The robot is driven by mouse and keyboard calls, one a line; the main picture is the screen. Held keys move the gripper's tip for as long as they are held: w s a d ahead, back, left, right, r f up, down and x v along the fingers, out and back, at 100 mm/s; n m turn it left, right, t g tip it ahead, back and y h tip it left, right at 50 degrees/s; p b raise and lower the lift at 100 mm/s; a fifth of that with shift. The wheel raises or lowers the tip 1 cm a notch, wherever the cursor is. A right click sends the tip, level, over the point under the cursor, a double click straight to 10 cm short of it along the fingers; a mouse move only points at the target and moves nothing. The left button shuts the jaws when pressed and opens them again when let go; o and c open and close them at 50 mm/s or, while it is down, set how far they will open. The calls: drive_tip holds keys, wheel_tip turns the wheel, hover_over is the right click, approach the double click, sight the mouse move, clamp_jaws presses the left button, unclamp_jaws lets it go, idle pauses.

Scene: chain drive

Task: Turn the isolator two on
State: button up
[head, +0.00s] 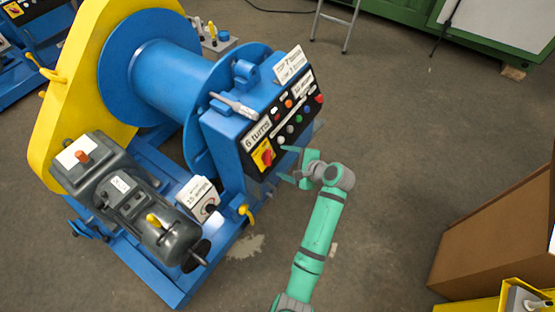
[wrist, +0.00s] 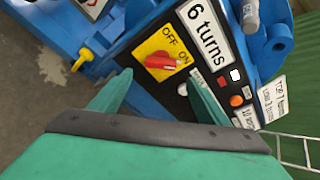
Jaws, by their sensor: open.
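An isolator, a red rotary knob on a yellow plate marked OFF and ON, sits on the black panel at the blue machine's front corner; it shows in the head view (head: 264,157) and the wrist view (wrist: 160,62). In the wrist view, its handle lies roughly across the picture, its pale-marked end towards the ON side. No number two is readable on it. My gripper (head: 285,163) is open and empty, just right of the panel in the head view. In the wrist view, its fingertips (wrist: 160,78) stand apart either side of the knob's line; contact cannot be told.
A "6 turns" label (wrist: 203,28) and several buttons (head: 291,119) share the panel. A blue drum (head: 165,75), yellow guard (head: 60,110) and grey motor (head: 125,195) stand left. A similar yellow-and-red switch (head: 13,10) is far left. Floor (head: 400,140) is clear to the right; brown box (head: 500,235) beyond.

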drive_tip(key=shift+v, duration=1.9)
drive_tip(key=s+f+n+t+h, duration=0.15)
drive_tip(key=s+f+h, duration=0.25)
drive_tip(key=s+f, duration=0.55)
drive_tip(key=s+a+f+n+t+h, duration=0.1)
drive_tip(key=s+f+n+h, duration=0.2)
drive_tip(key=s, duration=0.8)
drive_tip(key=s+a+r+n+t, duration=0.2)
drive_tip(key=s+r+n, duration=0.4)
drive_tip(key=s+r, duration=0.4)
drive_tip(key=s+a+r+n+t, duration=0.3)
drive_tip(key=s+r+n, duration=0.4)
drive_tip(key=s+r, duration=0.3)
drive_tip(key=shift+s+a+h, duration=0.3)
drive_tip(key=shift+a, duration=0.05)
